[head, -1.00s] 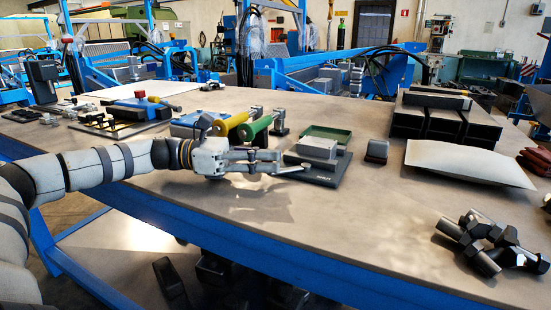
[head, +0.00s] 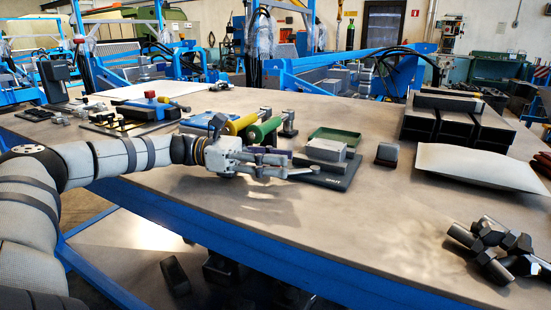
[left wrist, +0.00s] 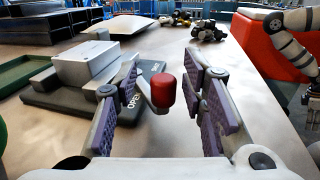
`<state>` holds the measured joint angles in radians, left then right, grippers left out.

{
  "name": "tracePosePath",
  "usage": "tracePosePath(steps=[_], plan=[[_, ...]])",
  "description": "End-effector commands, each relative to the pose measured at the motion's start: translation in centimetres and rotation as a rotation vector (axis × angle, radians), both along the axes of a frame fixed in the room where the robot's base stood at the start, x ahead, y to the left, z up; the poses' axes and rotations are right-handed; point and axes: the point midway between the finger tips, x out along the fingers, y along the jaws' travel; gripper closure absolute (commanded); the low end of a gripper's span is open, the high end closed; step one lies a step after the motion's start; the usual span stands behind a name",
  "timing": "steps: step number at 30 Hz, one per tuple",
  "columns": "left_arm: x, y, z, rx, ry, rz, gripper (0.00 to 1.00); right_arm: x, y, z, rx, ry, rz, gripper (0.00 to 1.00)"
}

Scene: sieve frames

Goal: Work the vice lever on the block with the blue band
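A small vice with a pale grey block (head: 326,150) on a dark base (head: 340,175) stands near the table's front edge. In the left wrist view, the base (left wrist: 65,102) is marked "OPEN", and a short lever ends in a red knob (left wrist: 163,91). I see no blue band on this block (left wrist: 85,63). My left gripper (head: 296,166) is at the vice's left side in the head view. Its fingers are open in the left wrist view (left wrist: 165,95), with the red knob between the padded fingers and a gap on both sides.
A green tray (head: 335,137) lies behind the vice. Green (head: 262,130) and yellow (head: 240,122) rollers lie behind my left gripper. A small dark block (head: 386,154) and a grey cushion-like sheet (head: 470,165) are to the right. The table's front centre is clear.

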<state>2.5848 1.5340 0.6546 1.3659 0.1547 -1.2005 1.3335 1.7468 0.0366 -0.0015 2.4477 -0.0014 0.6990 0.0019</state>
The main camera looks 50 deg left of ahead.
Motion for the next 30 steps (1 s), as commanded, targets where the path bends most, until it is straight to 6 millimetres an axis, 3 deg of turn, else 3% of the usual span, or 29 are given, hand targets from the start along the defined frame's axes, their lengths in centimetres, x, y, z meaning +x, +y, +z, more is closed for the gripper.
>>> tracePosePath(steps=[8,15,21,30], plan=[[-0.4,0.8,0.1,-0.003,-0.003,0.004,0.62,0.0,0.0,0.0,0.000,0.000,0.000,0.60],[-3.7,6.0,0.0,-0.002,0.000,0.006,0.62,0.0,0.0,0.0,0.000,0.000,0.000,0.60],[-5.8,9.3,0.0,0.000,0.001,0.001,0.62,0.0,0.0,0.0,0.000,0.000,0.000,0.60],[-6.4,10.1,0.1,-0.001,-0.001,-0.001,0.62,0.0,0.0,0.0,0.000,0.000,0.000,0.60]])
